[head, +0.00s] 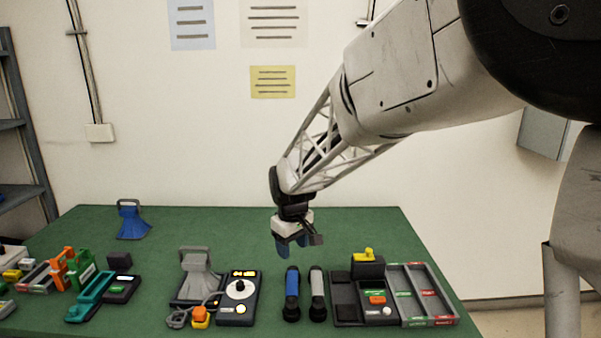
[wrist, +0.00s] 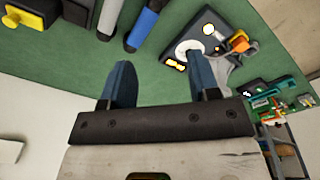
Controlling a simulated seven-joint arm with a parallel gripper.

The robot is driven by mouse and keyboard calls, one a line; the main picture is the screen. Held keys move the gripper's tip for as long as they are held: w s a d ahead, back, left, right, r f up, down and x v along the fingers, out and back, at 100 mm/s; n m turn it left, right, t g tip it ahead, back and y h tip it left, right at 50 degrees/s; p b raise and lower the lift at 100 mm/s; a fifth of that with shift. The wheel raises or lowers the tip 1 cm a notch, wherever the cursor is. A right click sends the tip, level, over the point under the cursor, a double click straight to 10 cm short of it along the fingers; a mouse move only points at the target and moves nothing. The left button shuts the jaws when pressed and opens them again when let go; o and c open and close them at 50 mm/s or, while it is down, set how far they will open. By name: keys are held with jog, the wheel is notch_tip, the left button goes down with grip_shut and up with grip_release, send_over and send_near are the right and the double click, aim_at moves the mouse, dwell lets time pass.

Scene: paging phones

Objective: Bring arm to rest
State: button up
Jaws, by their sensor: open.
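My gripper (head: 291,243) hangs above the back middle of the green table (head: 340,225), with its blue fingers pointing down. In the wrist view my gripper (wrist: 163,85) shows its two blue fingers spread apart with nothing between them. It is open and touches nothing that I can see. A blue-handled handset (head: 292,292) and a grey-handled handset (head: 317,292) lie side by side on the table, in front of and below the gripper. Both also show in the wrist view, the blue one (wrist: 143,25) and the grey one (wrist: 109,18).
Left of the handsets is a dark dial box (head: 238,298) beside a grey stand (head: 197,275). To the right are a black station with a yellow-topped block (head: 368,265) and a divided tray (head: 443,305). A blue stand (head: 131,220) is at back left. The table's back middle is clear.

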jog(key=s+d+r+m, duration=0.2)
jog(key=s+d+r, duration=0.3)
jog(key=s+d, duration=0.35)
jog(key=s+d+m, duration=0.3)
jog(key=s+d, duration=0.3)
jog(key=s, duration=0.7)
jog(key=s+d+m+t, duration=0.1)
jog(key=s+d+m, duration=0.2)
jog(key=s, duration=1.1)
jog(key=d, duration=0.3)
jog(key=shift+m+t, duration=0.3)
jog(key=shift+m, duration=0.1)
